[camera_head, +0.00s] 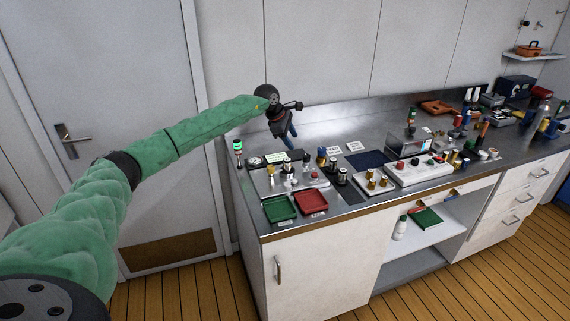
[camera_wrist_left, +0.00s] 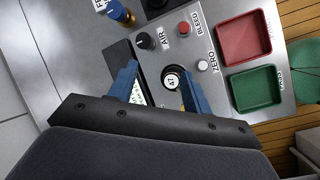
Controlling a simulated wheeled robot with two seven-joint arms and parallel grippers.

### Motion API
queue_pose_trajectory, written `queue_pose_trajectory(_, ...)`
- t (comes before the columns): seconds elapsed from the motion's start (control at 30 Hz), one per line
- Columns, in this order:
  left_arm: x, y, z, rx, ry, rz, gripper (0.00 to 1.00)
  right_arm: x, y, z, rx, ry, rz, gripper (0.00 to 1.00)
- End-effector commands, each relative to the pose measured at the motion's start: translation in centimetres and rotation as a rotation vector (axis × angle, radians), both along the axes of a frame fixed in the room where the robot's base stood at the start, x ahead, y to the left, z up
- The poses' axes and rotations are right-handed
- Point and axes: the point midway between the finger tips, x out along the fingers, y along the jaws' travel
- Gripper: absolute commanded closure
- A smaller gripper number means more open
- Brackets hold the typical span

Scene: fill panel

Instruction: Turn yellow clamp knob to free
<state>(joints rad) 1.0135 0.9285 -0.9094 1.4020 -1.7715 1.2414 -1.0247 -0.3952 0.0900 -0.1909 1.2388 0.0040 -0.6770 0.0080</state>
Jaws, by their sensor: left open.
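A small yellow-gold knob (camera_head: 270,169) stands at the left of the grey fill panel (camera_head: 296,186) in the head view; I cannot be sure that it is the clamp knob. My left gripper (camera_head: 291,139) is above and behind the panel, apart from it, with its blue fingers pointing down. In the left wrist view the gripper (camera_wrist_left: 160,72) is open and empty. A round dial marked 47 (camera_wrist_left: 173,81) shows between its fingers, below them. A sliver of yellow shows beside the right finger, which mostly hides it. My right gripper is out of view.
A red tray (camera_head: 312,201) and a green tray (camera_head: 279,208) lie at the bench's front left. A signal light (camera_head: 238,148) stands at the left edge. More fittings crowd the panel's right side. The bench behind is largely clear.

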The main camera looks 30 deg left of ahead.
Motion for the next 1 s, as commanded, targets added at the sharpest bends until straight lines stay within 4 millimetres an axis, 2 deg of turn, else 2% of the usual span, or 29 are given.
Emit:
queue_pose_trajectory(0.1,-2.5,2.7,-1.4,0.191,0.111,-0.13,0.51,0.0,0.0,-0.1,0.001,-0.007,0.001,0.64)
queue_pose_trajectory(0.2,-4.5,4.4,-2.0,0.304,0.204,-0.238,0.51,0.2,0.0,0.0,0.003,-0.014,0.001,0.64)
queue_pose_trajectory(0.37,-6.8,5.4,-2.2,0.371,0.309,-0.396,0.51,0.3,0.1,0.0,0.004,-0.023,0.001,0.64)
queue_pose_trajectory(0.67,-7.1,5.4,-2.7,0.385,0.306,-0.485,0.51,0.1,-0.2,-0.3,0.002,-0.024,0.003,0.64)
queue_pose_trajectory(0.83,-7.1,5.5,-4.1,0.384,0.307,-0.483,0.51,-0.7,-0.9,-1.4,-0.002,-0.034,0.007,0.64)
queue_pose_trajectory(1.0,-7.1,5.4,-6.3,0.383,0.306,-0.482,0.51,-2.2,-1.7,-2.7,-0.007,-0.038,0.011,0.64)
